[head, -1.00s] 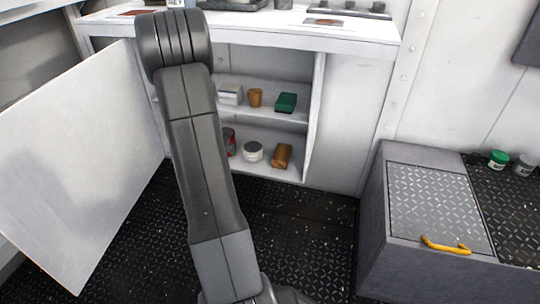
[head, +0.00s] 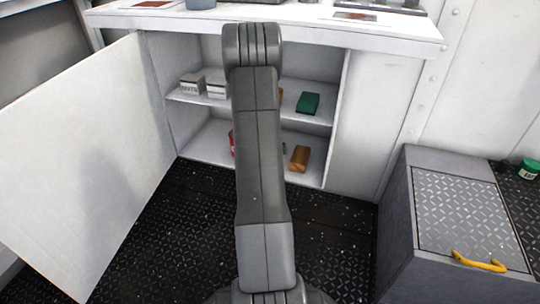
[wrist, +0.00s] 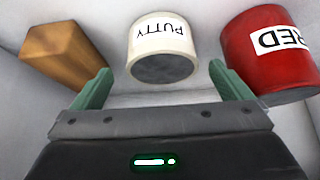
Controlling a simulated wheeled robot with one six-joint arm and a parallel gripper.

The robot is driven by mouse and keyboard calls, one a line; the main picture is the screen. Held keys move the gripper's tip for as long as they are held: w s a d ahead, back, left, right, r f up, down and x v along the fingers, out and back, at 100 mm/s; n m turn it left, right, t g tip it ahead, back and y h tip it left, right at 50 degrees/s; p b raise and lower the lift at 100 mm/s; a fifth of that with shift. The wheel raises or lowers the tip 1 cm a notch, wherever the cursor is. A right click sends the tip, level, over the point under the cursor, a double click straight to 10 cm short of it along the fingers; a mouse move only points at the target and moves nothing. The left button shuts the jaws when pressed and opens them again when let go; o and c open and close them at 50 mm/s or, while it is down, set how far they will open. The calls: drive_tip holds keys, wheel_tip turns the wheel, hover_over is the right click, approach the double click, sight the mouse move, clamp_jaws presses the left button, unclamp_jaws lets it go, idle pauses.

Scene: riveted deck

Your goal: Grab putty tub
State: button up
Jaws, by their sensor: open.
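The putty tub is a white round tub (wrist: 161,47) with the word PUTTY on it, upside down in the wrist view. It is just beyond my gripper (wrist: 161,86), roughly centred between the two green fingers. The fingers are open and spread wider than the tub, with nothing between them that I can make out. In the head view my arm hides the tub and my gripper. The tub stands on the cabinet's lower shelf (head: 210,146).
In the wrist view a red can (wrist: 270,55) is close by the right finger and a brown block (wrist: 65,55) is near the left. The cabinet door (head: 85,150) stands open at left. White boxes (head: 215,85) and a green item (head: 308,103) are on the upper shelf.

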drive_tip(key=x, duration=0.5)
drive_tip(key=shift+w, duration=0.15)
drive_tip(key=shift+r, duration=0.1)
drive_tip(key=c, duration=1.3)
